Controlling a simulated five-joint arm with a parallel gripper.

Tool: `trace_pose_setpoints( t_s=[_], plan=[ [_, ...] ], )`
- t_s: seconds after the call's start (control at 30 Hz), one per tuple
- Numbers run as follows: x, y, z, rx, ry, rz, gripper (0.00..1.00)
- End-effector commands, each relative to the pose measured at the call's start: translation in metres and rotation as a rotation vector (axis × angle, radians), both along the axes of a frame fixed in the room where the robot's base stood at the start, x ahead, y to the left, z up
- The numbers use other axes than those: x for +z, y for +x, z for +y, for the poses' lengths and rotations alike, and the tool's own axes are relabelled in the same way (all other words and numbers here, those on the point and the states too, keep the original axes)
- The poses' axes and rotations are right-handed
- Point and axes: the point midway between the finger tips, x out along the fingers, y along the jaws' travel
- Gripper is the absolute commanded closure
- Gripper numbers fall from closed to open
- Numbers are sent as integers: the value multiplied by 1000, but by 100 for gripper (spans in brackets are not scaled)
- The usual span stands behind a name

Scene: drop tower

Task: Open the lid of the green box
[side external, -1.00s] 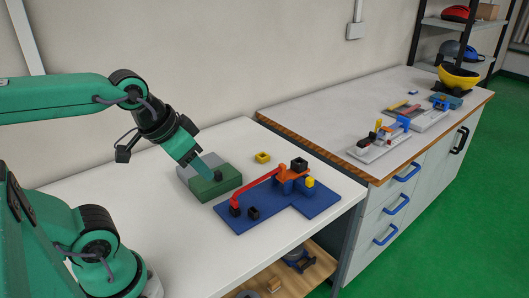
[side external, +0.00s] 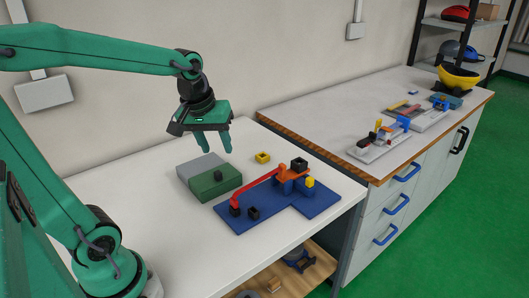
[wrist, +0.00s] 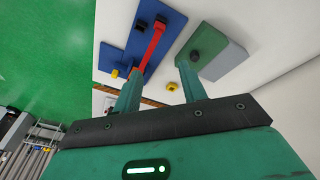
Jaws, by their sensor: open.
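The green box (side external: 215,187) stands on the white table as a low block with a green part in front and a flat grey part (side external: 194,166) behind. A small black knob (side external: 218,175) stands on the green top. In the wrist view the green box (wrist: 206,38) is at the upper right, with its knob (wrist: 194,55) close to the right fingertip in the picture. My gripper (side external: 215,147) is open and empty. It points down above and behind the box, clear of it. Its two fingers also show in the wrist view (wrist: 158,68).
A blue board (side external: 255,218) with a red arm (side external: 258,186) and black blocks lies right of the box. A yellow block (side external: 262,157) sits behind it. A grey bench (side external: 335,115) with more fixtures stands beyond the table. The table left of the box is clear.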

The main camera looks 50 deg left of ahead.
Motion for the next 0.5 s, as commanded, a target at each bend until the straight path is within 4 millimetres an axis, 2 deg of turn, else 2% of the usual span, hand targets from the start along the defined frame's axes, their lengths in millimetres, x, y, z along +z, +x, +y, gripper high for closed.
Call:
trace_pose_setpoints(
  t_s=[0.2,0.5],
  plan=[
    [-21,27,35,252,-61,71,58],
    [-60,53,87,600,-129,161,58]
  ],
)
